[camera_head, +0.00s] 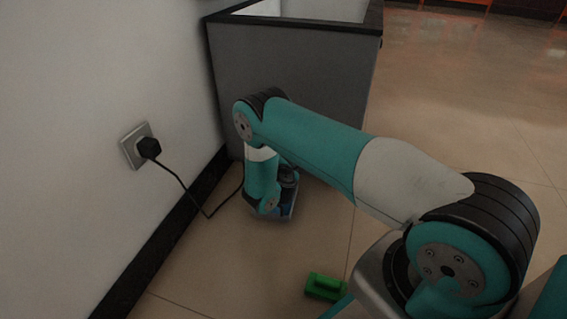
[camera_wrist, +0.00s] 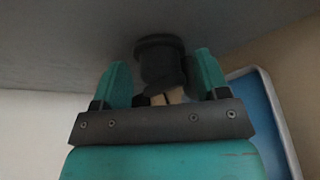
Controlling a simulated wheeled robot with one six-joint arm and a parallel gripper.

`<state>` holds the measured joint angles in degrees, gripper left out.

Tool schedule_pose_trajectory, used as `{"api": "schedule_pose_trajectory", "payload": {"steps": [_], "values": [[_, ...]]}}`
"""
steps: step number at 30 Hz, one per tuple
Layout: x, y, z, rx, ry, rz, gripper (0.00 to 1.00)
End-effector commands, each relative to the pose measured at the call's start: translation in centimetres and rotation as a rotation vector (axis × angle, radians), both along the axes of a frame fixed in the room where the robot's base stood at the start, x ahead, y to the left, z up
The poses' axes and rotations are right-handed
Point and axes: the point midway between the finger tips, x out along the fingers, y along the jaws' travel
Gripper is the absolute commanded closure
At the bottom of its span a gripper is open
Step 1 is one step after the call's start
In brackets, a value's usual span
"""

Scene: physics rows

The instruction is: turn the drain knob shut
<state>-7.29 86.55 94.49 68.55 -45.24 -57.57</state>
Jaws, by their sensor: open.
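In the wrist view, a dark round drain fitting (camera_wrist: 160,58) sticks out from a grey surface. A small tan piece (camera_wrist: 168,97) shows at its near end; whether this is the drain knob's handle I cannot tell. My gripper (camera_wrist: 161,66) is open, with one teal finger on each side of the fitting. The right finger is very close to it; I cannot tell whether it touches. The grey tank (camera_head: 300,95) with a black rim stands against the wall in the head view. My arm hides the drain and most of my gripper there.
A black plug (camera_head: 149,147) sits in a wall socket (camera_head: 131,152); its cable (camera_head: 190,193) runs down behind my wrist. A blue tray (camera_wrist: 258,105) is at the right in the wrist view. A green block (camera_head: 325,287) lies on the floor. Floor at the right is clear.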

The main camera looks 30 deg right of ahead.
Motion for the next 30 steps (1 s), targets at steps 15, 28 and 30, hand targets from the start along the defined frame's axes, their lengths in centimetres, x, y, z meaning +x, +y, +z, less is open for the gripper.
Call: {"api": "schedule_pose_trajectory", "payload": {"steps": [15,28,30], "values": [[0.07,0.11,0.15,-0.006,0.006,0.001,0.78],[0.34,0.31,0.60,-0.148,0.185,0.003,0.78],[0.38,0.35,0.59,-0.187,0.236,0.003,0.79]]}}
